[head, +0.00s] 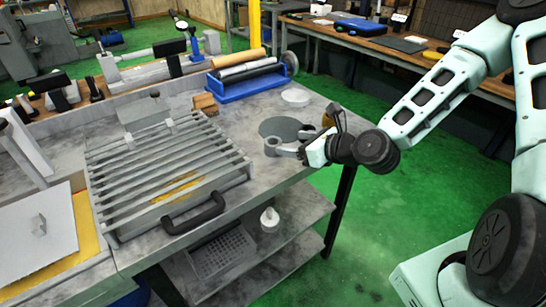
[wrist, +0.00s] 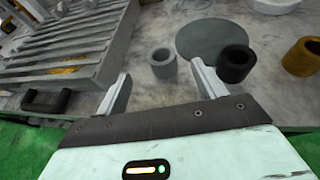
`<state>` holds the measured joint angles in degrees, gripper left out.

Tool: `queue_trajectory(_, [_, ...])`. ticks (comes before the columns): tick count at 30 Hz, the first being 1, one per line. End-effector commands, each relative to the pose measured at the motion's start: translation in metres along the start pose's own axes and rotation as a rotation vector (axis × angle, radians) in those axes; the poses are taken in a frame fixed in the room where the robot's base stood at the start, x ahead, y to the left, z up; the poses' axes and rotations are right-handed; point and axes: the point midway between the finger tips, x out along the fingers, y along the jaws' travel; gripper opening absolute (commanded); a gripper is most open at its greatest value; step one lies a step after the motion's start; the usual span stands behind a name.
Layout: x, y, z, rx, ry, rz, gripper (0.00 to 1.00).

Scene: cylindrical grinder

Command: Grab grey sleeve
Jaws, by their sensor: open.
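The grey sleeve (wrist: 163,64) is a short upright hollow cylinder on the grey tabletop. In the wrist view it stands just beyond and between the fingertips of my gripper (wrist: 160,72), with a gap visible on each side. My gripper is open and holds nothing. In the head view, my gripper (head: 288,151) is low over the table's right end, beside the grey sleeve (head: 271,146), partly covering that area. A black sleeve (wrist: 235,63) stands close to the right finger. A brass sleeve (wrist: 302,57) stands farther right.
A dark round disc (wrist: 210,38) lies flat behind the sleeves. A slatted metal rack (head: 165,170) with a black handle (head: 193,213) stands to the left. A blue holder (head: 250,82) with rollers is at the back. The table's front edge is close to my gripper.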

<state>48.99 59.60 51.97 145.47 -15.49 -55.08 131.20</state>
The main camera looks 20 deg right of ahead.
Motion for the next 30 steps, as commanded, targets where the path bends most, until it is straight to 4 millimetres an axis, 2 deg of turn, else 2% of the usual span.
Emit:
queue_trajectory(1, [0.005, -0.001, -0.006, -0.003, -0.002, -0.002, 0.70])
queue_trajectory(7, [0.013, 0.002, -0.006, -0.004, -0.001, 0.000, 0.70])
queue_trajectory(12, [0.042, 0.004, 0.000, 0.000, 0.001, 0.003, 0.70])
queue_trajectory(22, [0.068, 0.002, -0.001, 0.000, 0.002, 0.002, 0.70])
queue_trajectory(30, [0.105, -0.001, -0.004, 0.000, 0.000, 0.001, 0.70])
